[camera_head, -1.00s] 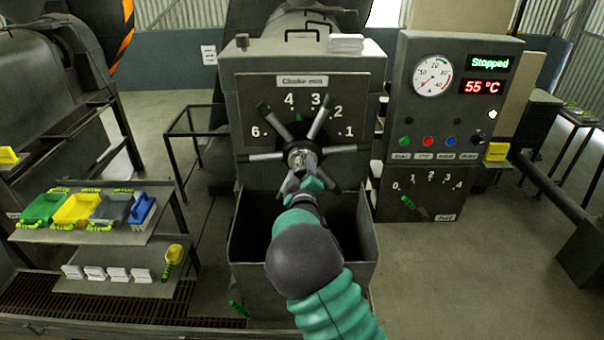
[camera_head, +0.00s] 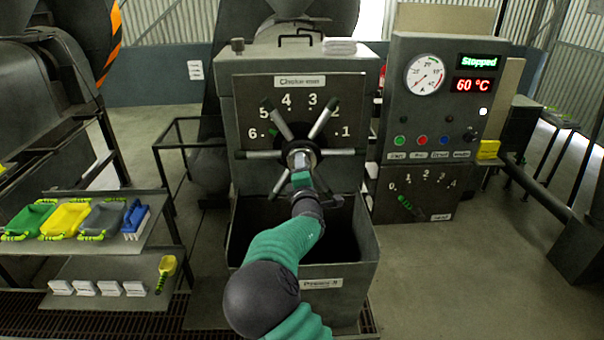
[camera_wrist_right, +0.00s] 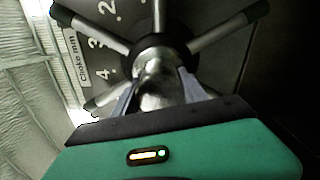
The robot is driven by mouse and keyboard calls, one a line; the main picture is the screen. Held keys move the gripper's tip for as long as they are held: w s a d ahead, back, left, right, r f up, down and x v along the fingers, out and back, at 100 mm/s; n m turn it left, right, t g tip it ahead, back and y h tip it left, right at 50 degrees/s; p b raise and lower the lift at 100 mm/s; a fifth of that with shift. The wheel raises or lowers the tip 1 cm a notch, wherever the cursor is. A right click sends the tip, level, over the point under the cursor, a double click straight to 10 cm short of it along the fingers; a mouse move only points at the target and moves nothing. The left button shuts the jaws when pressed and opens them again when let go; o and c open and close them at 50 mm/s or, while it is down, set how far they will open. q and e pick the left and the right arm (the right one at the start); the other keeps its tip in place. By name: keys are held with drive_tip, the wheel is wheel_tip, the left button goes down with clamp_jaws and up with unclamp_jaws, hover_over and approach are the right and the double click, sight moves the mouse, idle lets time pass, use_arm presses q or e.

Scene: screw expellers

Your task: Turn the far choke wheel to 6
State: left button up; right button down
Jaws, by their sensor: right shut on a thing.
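The choke wheel (camera_head: 323,124) is a dark hub with several grey, black-tipped spokes on the press front. Its dial plate (camera_head: 348,97) carries numbers 1 to 6. A small green pointer (camera_head: 273,132) shows at the upper left of the hub, close beside the 6 and below the 5. My right gripper (camera_head: 301,168) is shut on the metal centre of the wheel. In the right wrist view the fingers (camera_wrist_right: 155,93) clasp the shiny hub knob (camera_wrist_right: 156,72), with spokes (camera_wrist_right: 118,37) fanning out behind. My left gripper is not in view.
A control panel (camera_head: 399,105) on the right reads Stopped and 60 °C. Below the wheel is an open grey bin (camera_head: 240,235). A shelf at left holds green, yellow and grey scoops (camera_head: 65,219) and a blue brush (camera_head: 136,220). Open floor lies at right.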

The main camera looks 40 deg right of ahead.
drive_tip(key=shift+a+f+n+b, duration=0.1)
drive_tip(key=shift+f+n+b, duration=0.15)
drive_tip(key=shift+n, duration=0.4)
drive_tip(key=shift+f+n+b, duration=0.2)
drive_tip(key=shift+n+b, duration=0.05)
drive_tip(key=shift+n, duration=0.7)
drive_tip(key=c, duration=0.9)
unclamp_jaws()
drive_tip(key=shift+o, duration=1.4)
drive_tip(key=shift+w+r, duration=0.1)
drive_tip(key=shift+r, duration=0.1)
